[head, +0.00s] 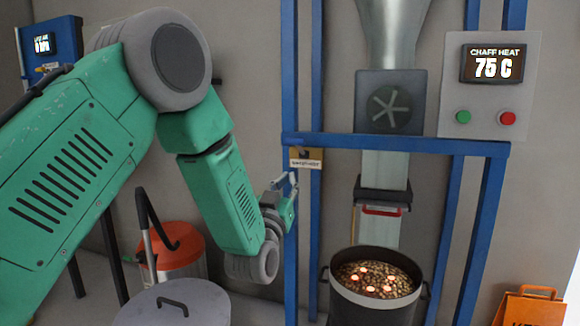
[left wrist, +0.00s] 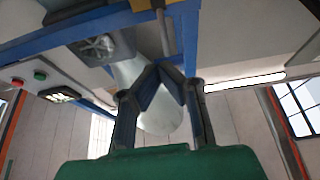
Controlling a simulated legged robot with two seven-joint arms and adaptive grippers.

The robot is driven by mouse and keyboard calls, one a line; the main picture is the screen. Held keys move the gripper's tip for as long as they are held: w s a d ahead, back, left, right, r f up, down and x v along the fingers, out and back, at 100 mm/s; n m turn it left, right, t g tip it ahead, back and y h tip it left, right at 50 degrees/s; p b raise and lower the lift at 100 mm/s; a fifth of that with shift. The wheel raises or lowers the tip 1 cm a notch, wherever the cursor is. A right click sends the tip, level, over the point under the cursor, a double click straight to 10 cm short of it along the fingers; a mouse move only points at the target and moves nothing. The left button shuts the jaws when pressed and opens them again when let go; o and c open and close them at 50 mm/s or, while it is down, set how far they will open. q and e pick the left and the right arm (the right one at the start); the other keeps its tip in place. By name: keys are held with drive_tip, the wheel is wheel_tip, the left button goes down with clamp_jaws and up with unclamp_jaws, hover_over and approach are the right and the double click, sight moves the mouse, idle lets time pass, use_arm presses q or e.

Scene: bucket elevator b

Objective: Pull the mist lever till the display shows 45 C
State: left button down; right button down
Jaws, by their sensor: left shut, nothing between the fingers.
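The display (head: 492,66) at the upper right reads "CHAFF HEAT 75 C". My left gripper (head: 290,186) is beside the left blue post, below a small yellow and white label (head: 306,158) whose text is too small to read. In the left wrist view the fingers (left wrist: 164,72) come together at the tips, with nothing between them. I cannot pick out the mist lever for certain; a thin grey bar (left wrist: 164,32) hangs near the fingertips in the left wrist view and may be it. My right gripper is not in view.
A pot (head: 372,300) of brown pieces with several glowing spots stands under the metal chute (head: 384,178). The blue crossbar (head: 400,145) spans the posts. Green (head: 463,117) and red (head: 507,118) buttons sit below the display. A lidded grey bin (head: 172,304) and orange-red canister (head: 182,246) stand left.

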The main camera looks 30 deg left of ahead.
use_arm(q)
drive_tip(key=s+f, duration=0.3)
drive_tip(key=shift+s+d+f, duration=0.25)
drive_tip(key=shift+f, duration=0.15)
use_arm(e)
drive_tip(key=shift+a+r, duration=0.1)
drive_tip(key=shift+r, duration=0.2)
use_arm(q)
drive_tip(key=shift+a, duration=0.3)
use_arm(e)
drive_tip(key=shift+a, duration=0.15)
use_arm(q)
drive_tip(key=shift+d, duration=0.15)
drive_tip(key=shift+p, duration=0.3)
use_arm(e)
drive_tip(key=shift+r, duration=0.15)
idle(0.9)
